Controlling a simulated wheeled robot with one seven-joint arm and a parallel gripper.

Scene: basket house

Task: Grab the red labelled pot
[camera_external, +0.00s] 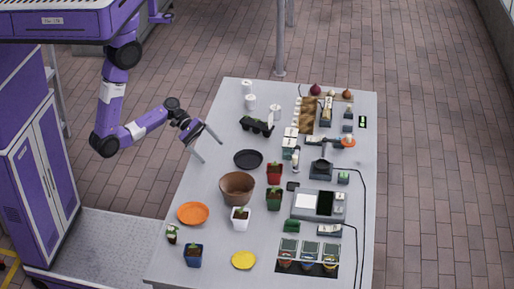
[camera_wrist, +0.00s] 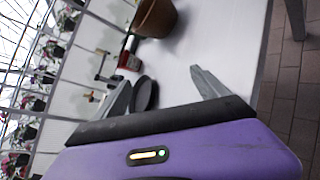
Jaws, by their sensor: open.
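A small red pot (camera_external: 274,174) with a green plant stands upright near the middle of the table. Whether it carries a label is too small to tell. In the wrist view a red pot (camera_wrist: 130,60) shows beyond my fingers, beside the big brown pot. My gripper (camera_external: 206,144) is open and empty, near the table's left edge, to the left of and farther back than the red pot. In the wrist view my two fingers (camera_wrist: 163,88) are spread with nothing between them.
A black saucer (camera_external: 248,159) and a big brown pot (camera_external: 237,188) stand left of the red pot. A green pot (camera_external: 274,198) stands just in front of it. A black tray (camera_external: 257,126) lies behind. A scale (camera_external: 319,205) stands to the right. The table's left edge near my gripper is clear.

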